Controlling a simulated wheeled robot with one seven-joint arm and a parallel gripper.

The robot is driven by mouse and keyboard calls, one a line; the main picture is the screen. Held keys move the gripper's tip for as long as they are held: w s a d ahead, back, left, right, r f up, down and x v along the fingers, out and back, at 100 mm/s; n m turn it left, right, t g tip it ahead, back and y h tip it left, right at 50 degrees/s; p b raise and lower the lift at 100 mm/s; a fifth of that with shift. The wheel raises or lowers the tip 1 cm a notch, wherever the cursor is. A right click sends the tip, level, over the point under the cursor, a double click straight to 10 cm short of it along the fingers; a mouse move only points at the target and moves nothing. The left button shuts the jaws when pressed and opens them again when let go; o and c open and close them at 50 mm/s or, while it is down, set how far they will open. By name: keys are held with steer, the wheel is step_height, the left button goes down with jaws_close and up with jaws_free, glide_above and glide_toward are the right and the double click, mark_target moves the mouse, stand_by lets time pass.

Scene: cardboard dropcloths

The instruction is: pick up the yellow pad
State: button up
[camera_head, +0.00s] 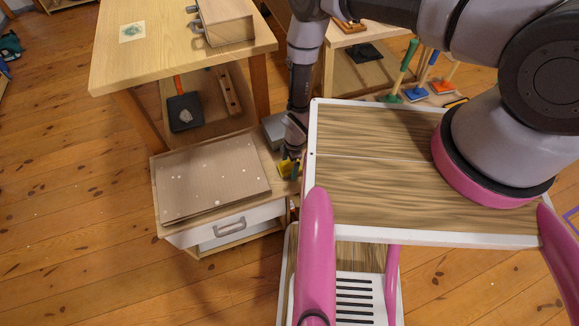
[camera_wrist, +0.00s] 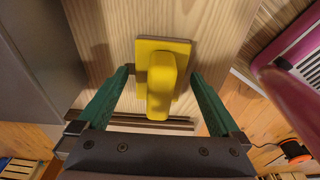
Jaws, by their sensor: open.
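The yellow pad (camera_wrist: 162,82) lies on a light wood surface in the wrist view, a flat yellow base with a raised rounded yellow block on it. In the head view the pad (camera_head: 287,169) shows partly at the right end of the low cabinet's top, below my gripper. My gripper (camera_wrist: 160,76) is open. Its two green fingers stand left and right of the pad, with a visible gap on each side. Nothing is held. In the head view the gripper (camera_head: 291,160) is small and partly covers the pad.
A speckled board (camera_head: 212,180) lies on the low cabinet left of the pad. A grey box (camera_head: 272,130) stands just behind the pad. A wooden table (camera_head: 180,50) rises behind the cabinet. My own body fills the right. The floor at left is clear.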

mark_target(289, 161)
steer(key=c, duration=1.5)
step_height(289, 161, up, 10)
steer(key=shift+r, duration=0.1)
steer(key=o, duration=0.5)
steer(key=shift+c, duration=0.6)
